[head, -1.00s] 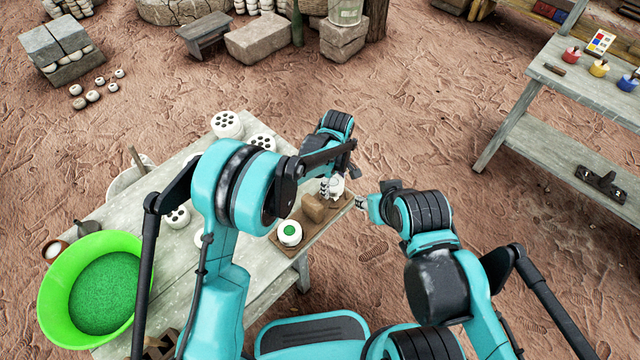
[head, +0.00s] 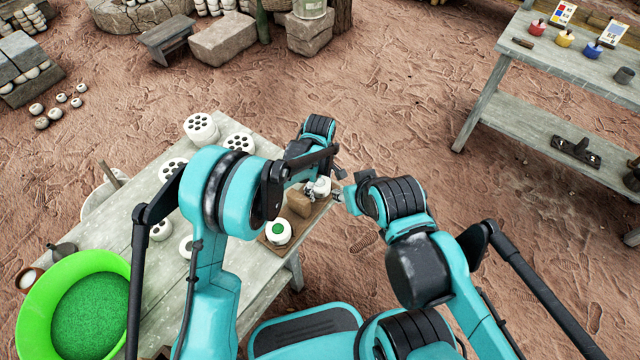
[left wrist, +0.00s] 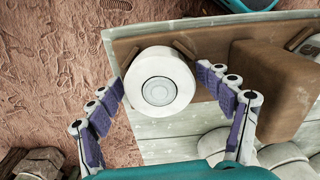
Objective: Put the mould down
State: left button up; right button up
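The mould, a round white drum-like piece (left wrist: 158,80), is seen from above in the left wrist view. It also shows small in the head view (head: 323,185). My left gripper (left wrist: 160,76) has one finger on each side of it, with the tips against its sides. The mould is over the brown board (left wrist: 205,60), beside two small wooden stops; I cannot tell if it rests fully on the board. My right gripper (head: 339,197) is close to the mould's right side in the head view; its fingers are too small to read.
A brown block (head: 298,204) and a white pot with a green top (head: 278,231) share the board. Several white pieces with dark holes (head: 201,128) stand on the grey table. A green basin (head: 38,275) is at the left. The ground right of the board is clear.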

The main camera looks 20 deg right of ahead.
pick_arm(q)
jog(key=shift+w, duration=0.1)
jog(key=shift+r, duration=0.15)
jog(key=shift+r+p, duration=0.3)
jog(key=shift+p, duration=0.05)
notch_tip(320, 180, up, 11)
jog(key=p, duration=0.4)
jog(key=a+r+m+t, duration=0.1)
jog(key=a+r, duration=0.6)
jog(key=r, duration=0.1)
jog(key=s+a+r+m+t+h, duration=0.1)
jog(key=s+a+r, duration=0.15)
jog(key=a, duration=0.35)
jog(key=s+a+r+m+t, duration=0.1)
jog(key=s+a+r+m, duration=0.1)
jog(key=a+r, duration=0.3)
jog(key=s+a+m+t+y, duration=0.1)
jog(key=s+a+m+t, duration=0.3)
jog(key=s+a, duration=0.8)
jog(key=a, duration=0.3)
jog(key=shift+s+f+m, duration=0.25)
jog(key=shift+f+m, duration=0.05)
jog(key=shift+f, duration=0.05)
